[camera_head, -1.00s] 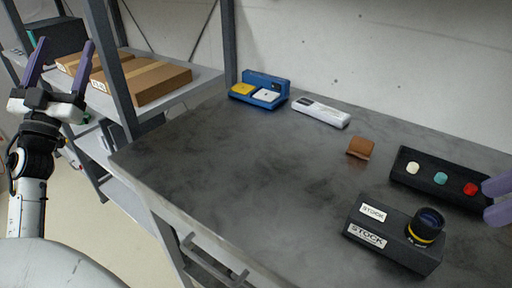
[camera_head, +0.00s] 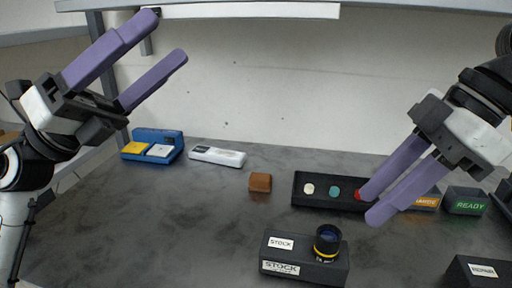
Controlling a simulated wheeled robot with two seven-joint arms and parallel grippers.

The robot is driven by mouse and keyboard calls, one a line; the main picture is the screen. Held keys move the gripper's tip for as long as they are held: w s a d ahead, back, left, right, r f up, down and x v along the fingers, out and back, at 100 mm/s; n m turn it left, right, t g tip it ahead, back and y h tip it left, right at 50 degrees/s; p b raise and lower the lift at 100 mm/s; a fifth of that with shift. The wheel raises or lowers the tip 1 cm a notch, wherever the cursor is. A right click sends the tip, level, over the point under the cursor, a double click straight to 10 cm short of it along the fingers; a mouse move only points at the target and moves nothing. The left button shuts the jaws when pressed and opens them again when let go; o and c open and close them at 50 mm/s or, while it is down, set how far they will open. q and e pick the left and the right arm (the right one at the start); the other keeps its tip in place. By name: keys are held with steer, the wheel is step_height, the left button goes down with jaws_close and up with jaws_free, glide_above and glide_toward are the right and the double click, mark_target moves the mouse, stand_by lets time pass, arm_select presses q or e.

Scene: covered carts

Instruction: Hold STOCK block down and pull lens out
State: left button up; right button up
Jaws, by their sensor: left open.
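The dark STOCK block (camera_head: 292,269) sits on the grey bench at the lower middle, with white labels on its top and front. A black lens (camera_head: 327,242) with a yellow ring stands upright at the block's right end. My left gripper (camera_head: 166,38) is open and empty, raised at the upper left, well away from the block. My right gripper (camera_head: 372,206) is open with a gap between its purple fingers. It points down and left, above and to the right of the lens, apart from it, and hides part of the black button tray.
The black tray (camera_head: 309,201) with coloured buttons lies behind the block. A brown piece (camera_head: 260,182), a white device (camera_head: 217,156) and a blue holder (camera_head: 172,143) lie further left. A READY box (camera_head: 466,201) and another labelled dark box (camera_head: 478,271) stand right. The left-front bench is clear.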

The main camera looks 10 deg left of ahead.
arm_select(q)
steer(key=w+d+f+m+g+y, duration=0.3)
steer(key=d+f+m+g, duration=0.5)
steer(key=d+m, duration=0.5)
steer(key=s+d+r+m+g, duration=0.6)
steer(key=m, duration=0.2)
steer(key=n+y, duration=0.6)
steer(key=y, duration=0.7)
glide_toward(300, 246)
steer(key=shift+s+d+t, duration=0.35)
steer(key=shift+s+t, duration=0.05)
steer(key=shift+s, duration=0.05)
steer(key=shift+f, duration=0.4)
steer(key=x, duration=0.9)
steer(key=shift+f, duration=0.4)
